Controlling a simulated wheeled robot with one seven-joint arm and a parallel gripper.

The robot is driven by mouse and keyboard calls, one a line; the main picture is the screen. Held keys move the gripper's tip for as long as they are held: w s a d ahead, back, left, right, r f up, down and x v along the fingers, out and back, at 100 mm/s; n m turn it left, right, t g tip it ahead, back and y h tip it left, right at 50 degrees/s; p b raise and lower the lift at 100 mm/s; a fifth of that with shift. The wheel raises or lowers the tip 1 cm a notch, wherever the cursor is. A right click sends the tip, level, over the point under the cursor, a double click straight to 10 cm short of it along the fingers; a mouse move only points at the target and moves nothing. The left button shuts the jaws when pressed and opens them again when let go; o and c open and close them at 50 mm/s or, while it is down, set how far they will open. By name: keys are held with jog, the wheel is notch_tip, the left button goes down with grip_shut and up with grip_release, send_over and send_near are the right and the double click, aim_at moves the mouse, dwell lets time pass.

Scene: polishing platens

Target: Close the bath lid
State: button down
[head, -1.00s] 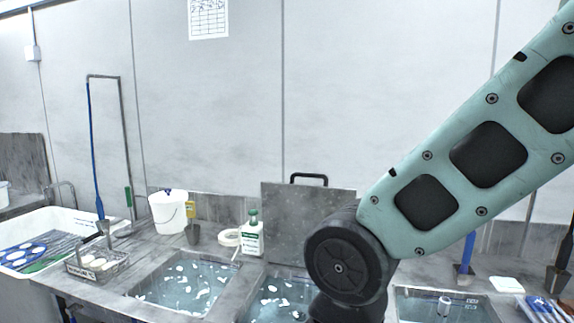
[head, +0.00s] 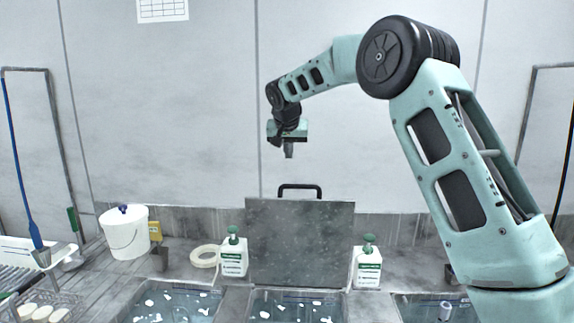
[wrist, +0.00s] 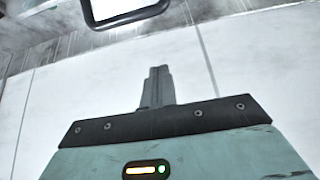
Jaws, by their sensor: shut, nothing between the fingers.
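The bath lid (head: 300,243) is a grey speckled panel standing upright at the back of the middle bath (head: 297,306), which is open with water and white bits in it. A black handle (head: 300,187) sits on the lid's top edge; it also shows at the top of the wrist view (wrist: 125,18). My gripper (head: 289,153) is above the handle and slightly left of it, pointing down, with clear space between them. In the wrist view its fingers (wrist: 158,75) are together with nothing between them.
Green-topped white bottles stand left (head: 233,254) and right (head: 367,264) of the lid. A tape roll (head: 204,256) and white bucket (head: 125,233) are further left. Open baths lie left (head: 172,305) and right (head: 436,308). The air around the handle is clear.

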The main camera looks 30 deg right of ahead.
notch_tip(320, 180, down, 9)
jog(key=p, duration=0.5)
jog(key=shift+w+d+p, duration=0.25)
jog(key=shift+w+p, duration=0.1)
